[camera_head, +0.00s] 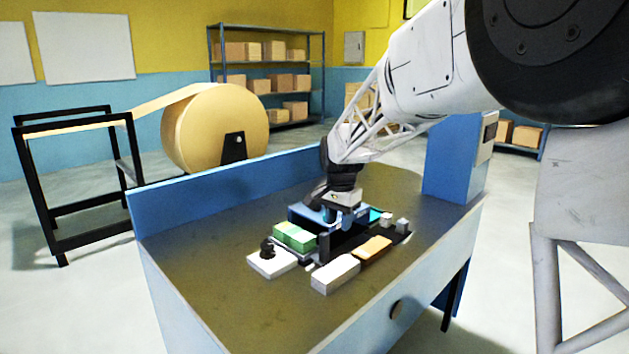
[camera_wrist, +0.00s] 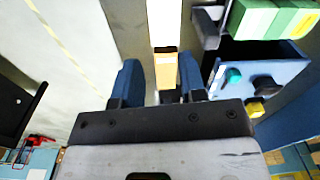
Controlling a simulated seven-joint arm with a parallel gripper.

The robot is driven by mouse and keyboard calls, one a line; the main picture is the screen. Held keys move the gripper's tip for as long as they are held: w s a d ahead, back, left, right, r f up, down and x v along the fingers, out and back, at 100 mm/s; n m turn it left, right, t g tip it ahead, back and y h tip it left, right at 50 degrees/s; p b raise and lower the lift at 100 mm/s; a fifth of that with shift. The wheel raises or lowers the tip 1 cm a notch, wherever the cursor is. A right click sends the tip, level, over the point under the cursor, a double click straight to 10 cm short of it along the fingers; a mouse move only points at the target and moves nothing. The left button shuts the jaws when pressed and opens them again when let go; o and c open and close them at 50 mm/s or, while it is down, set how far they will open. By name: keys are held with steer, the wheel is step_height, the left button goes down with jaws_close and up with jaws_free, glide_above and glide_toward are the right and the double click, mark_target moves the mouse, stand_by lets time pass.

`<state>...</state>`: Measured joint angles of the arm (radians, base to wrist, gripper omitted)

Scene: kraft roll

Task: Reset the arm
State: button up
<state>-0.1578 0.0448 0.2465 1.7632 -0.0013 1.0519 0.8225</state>
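My gripper (camera_wrist: 160,75) shows in the wrist view with its two blue fingers apart and nothing seen clamped between them. In the head view my gripper (camera_head: 344,216) hangs over the table, beside a blue open tray or drawer; its fingertips are hard to make out there. An orange-tan block (camera_wrist: 166,72) shows in the gap between the fingers in the wrist view, seemingly below them. In the head view the orange block (camera_head: 374,248) lies in front of my gripper, in line with a white block (camera_head: 335,275).
The dark tabletop (camera_head: 205,270) is clear at the left and front. Green boxes (camera_head: 296,238) and a white pad (camera_head: 268,266) with a black knob lie left of my gripper. Small grey cubes (camera_head: 402,225) lie right. A blue raised edge (camera_head: 220,180) runs along the back.

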steer(key=s+d+r+n, duration=0.1)
steer(key=s+d+r, duration=0.1)
steer(key=s, duration=0.4)
steer(key=s+d+r+n, duration=0.1)
steer(key=s+d+r, duration=0.15)
steer(key=s, duration=0.25)
steer(key=s+d+f+n, duration=0.1)
steer(key=s+d, duration=0.1)
steer(key=s, duration=0.9)
steer(key=s+d+f+n+t, duration=0.1)
steer(key=s+d+f+n, duration=0.1)
steer(key=s, duration=0.8)
steer(key=s+d+f+n+t, duration=0.1)
steer(key=s+d+f+n, duration=0.1)
steer(key=s, duration=0.9)
steer(key=shift+s+d+f, duration=0.15)
steer(key=shift+s+d, duration=0.15)
steer(key=shift+d, duration=0.45)
